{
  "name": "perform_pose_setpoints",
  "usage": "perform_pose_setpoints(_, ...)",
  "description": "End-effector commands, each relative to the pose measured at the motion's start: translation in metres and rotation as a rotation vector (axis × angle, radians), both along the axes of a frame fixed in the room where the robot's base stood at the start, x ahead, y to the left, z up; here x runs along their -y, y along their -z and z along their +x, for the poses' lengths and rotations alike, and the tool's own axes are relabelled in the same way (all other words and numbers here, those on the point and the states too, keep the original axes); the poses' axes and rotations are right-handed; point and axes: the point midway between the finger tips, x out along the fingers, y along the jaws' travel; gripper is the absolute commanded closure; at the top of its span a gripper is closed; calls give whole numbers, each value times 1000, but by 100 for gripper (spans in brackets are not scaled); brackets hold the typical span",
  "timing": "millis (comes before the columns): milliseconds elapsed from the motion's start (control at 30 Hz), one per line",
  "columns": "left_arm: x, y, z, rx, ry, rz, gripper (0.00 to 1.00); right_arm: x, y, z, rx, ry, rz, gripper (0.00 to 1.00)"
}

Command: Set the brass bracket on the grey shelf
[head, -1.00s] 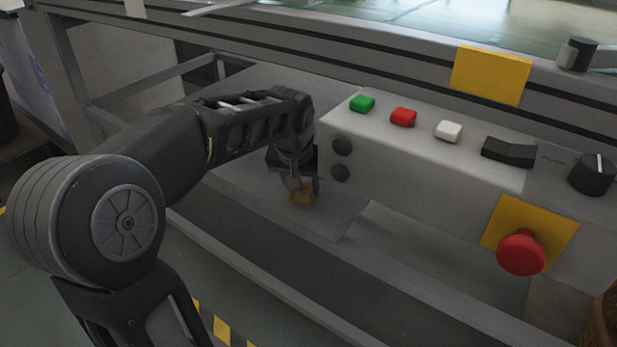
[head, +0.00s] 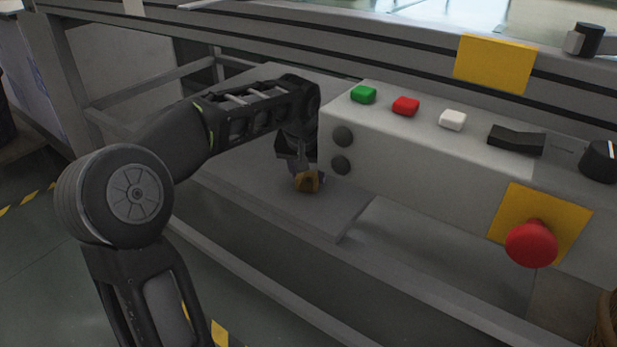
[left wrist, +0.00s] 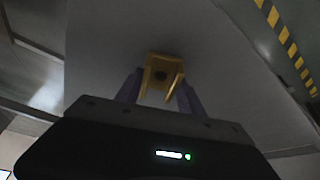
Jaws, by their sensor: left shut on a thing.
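The brass bracket (head: 308,182) is a small yellow U-shaped piece with a dark hole, which shows in the left wrist view (left wrist: 163,62). My left gripper (head: 299,178) is shut on it, one finger on each side in the left wrist view (left wrist: 158,88). The bracket is over the grey shelf (head: 335,212), a flat plate under the control box. I cannot tell whether its underside touches the shelf. My right gripper is not in view.
A control box (head: 420,160) with green, red and white buttons stands close to the right of my left gripper. A red emergency knob (head: 531,244) sticks out of its front. Frame rails (head: 85,125) run behind and to the left. The shelf's front part is bare.

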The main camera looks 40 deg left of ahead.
Motion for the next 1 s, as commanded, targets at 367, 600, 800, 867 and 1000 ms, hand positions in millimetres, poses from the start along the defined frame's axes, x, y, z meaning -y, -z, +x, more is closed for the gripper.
perform_pose_setpoints(367, 0, 2, 1, 6, 1, 2, 100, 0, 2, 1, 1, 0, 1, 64)
perform_pose_setpoints(600, 0, 3, 0, 3, 0, 0, 38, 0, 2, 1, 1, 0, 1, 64)
perform_pose_setpoints(800, 0, 3, 0, 3, 0, 0, 33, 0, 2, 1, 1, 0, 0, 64)
perform_pose_setpoints(867, 0, 3, 0, 3, 0, 0, 33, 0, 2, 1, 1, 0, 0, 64)
perform_pose_setpoints(1000, 0, -1, 0, 3, 0, 0, 33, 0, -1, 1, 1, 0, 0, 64)
